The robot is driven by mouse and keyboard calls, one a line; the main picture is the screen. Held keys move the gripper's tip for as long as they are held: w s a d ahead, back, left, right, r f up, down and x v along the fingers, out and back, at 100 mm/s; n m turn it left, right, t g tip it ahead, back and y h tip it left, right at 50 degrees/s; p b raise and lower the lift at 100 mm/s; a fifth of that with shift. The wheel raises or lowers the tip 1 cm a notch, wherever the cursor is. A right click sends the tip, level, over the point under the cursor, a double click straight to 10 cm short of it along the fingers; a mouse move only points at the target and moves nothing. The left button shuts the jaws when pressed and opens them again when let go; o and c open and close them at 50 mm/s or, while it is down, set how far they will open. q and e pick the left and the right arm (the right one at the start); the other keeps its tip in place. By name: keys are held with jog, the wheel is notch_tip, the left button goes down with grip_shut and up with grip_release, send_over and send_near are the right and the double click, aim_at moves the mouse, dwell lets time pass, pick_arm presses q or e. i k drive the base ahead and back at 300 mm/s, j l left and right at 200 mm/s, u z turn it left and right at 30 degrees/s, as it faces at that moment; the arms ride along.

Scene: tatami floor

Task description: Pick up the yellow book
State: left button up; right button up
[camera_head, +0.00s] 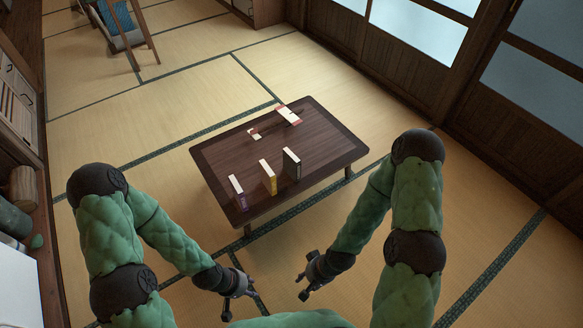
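The yellow book (268,178) stands upright on the dark wooden table (215,158), near its front edge. Its cream page edges face up, and a yellow cover shows below. It stands between a purple book (239,194) on its left and a black book (291,164) on its right, with small gaps between them. My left gripper (242,302) is in front of the table, apart from it, with its fingers spread and empty. My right gripper (300,287) is also in front of the table, to the right, open and empty. Neither gripper touches a book.
A red and white box-like item (288,116) and a small red and white item (254,134) lie at the back of the table. Tatami floor (190,95) surrounds the table. A wooden-framed chair (125,35) stands at the far left. Shelving lines the left edge.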

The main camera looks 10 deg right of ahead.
aim_at(268, 177)
jog(key=i+j+u, duration=0.1)
jog(key=i+u, duration=0.25)
jog(key=i, duration=0.25)
jog(key=i+u, duration=0.35)
jog(key=i, duration=0.25)
